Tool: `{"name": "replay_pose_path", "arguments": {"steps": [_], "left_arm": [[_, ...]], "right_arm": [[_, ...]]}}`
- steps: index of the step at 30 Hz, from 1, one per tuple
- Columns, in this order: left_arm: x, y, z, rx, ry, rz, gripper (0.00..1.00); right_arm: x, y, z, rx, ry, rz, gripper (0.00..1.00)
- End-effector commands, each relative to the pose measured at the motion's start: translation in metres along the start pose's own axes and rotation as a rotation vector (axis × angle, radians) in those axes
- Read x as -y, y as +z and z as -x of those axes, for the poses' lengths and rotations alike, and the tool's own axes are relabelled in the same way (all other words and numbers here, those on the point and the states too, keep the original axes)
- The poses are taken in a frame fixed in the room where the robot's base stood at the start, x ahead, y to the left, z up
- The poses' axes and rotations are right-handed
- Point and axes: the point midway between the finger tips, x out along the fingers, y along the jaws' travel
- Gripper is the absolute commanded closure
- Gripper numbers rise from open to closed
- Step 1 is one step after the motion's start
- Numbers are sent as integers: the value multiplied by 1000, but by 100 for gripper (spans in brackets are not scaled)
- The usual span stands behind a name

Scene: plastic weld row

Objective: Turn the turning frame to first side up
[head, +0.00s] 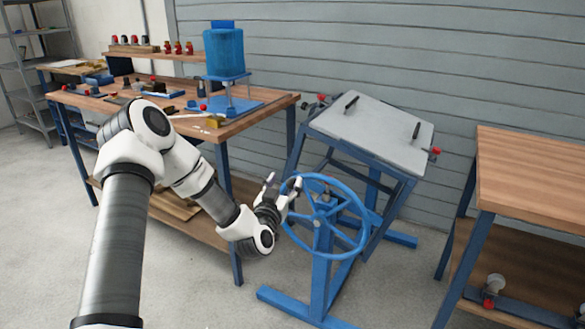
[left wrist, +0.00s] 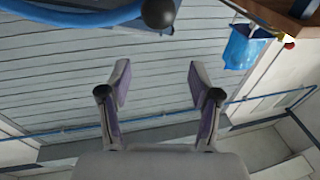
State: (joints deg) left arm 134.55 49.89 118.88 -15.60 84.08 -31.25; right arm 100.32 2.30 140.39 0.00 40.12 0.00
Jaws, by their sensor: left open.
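The turning frame is a blue stand holding a grey panel (head: 375,128), which is tilted. Two black bars lie on the panel, and red knobs show at its sides. A blue handwheel (head: 358,205) is mounted on the front of the stand. My left gripper (head: 284,184) is open at the wheel's upper left rim; contact cannot be told in the head view. In the left wrist view the open fingers (left wrist: 160,88) have nothing between them. The wheel's blue rim (left wrist: 75,24) and a dark round knob (left wrist: 158,13) are at the top, apart from the fingertips.
A wooden workbench (head: 262,112) at the left holds a blue cylinder (head: 224,52) and small parts. Another wooden table (head: 530,178) stands at the right, with a lower shelf. A grey slatted wall is behind the frame. Open floor lies in front.

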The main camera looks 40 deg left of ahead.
Motion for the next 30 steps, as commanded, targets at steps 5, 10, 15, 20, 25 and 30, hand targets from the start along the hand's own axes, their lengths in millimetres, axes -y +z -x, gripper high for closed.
{"name": "replay_pose_path", "arguments": {"steps": [5,10,15,20,25,30], "left_arm": [[-3,37,15,103,26,-57,37],[-4,45,-6,103,26,-58,37],[-4,48,-40,103,27,-57,37],[-4,49,-59,104,25,-54,37],[-4,48,-61,105,25,-52,37],[-4,48,-61,105,25,-52,69]], "right_arm": [[0,0,18,1,0,0,60],[0,0,8,1,0,0,60],[0,0,0,1,0,0,60],[0,0,-3,1,0,0,60],[0,0,-2,1,0,0,60],[0,0,-2,1,0,0,60]]}}
